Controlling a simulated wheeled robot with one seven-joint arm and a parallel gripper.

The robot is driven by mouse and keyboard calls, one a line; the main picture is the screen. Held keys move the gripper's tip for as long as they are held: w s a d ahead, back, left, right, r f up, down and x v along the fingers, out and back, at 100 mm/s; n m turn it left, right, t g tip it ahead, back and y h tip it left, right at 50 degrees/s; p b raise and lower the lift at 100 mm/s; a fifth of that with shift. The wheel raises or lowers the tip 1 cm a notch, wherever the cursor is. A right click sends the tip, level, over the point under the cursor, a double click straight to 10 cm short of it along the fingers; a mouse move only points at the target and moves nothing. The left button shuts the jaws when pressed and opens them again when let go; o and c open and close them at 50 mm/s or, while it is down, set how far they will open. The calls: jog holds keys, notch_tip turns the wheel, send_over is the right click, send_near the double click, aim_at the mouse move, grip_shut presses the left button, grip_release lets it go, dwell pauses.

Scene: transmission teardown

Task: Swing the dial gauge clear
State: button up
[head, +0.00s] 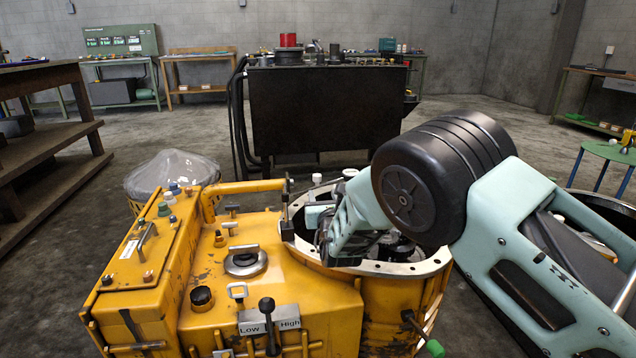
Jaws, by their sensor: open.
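An orange transmission housing (285,310) stands in front of me, with a round open bell and a pale metal rim (402,268). A dark upright post with a small clamp (287,212) stands at the left of this rim and looks like the dial gauge's stand. I cannot make out the gauge's face. My mint-green arm reaches in from the right, over the bell. My gripper (324,236) is dark and open, just right of the post, at the bell's left side. My wrist and the shadow inside the bell partly hide its fingers. I cannot tell whether it touches anything.
A LOW/HIGH lever (268,318) and several knobs and fittings stick up from the housing's top. A plastic-covered round part (172,172) stands behind it. A dark bench (325,110) is farther back. A small green stool (608,152) stands right. Open floor lies at left.

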aim_at(318, 180)
jog(key=b+x, duration=0.2)
jog(key=x, duration=0.8)
jog(key=shift+w+f+b, duration=0.1)
jog(key=shift+w+b, duration=0.05)
jog(key=shift+b, duration=0.15)
jog(key=shift+w+a, duration=0.15)
jog(key=shift+w, duration=0.55)
grip_shut()
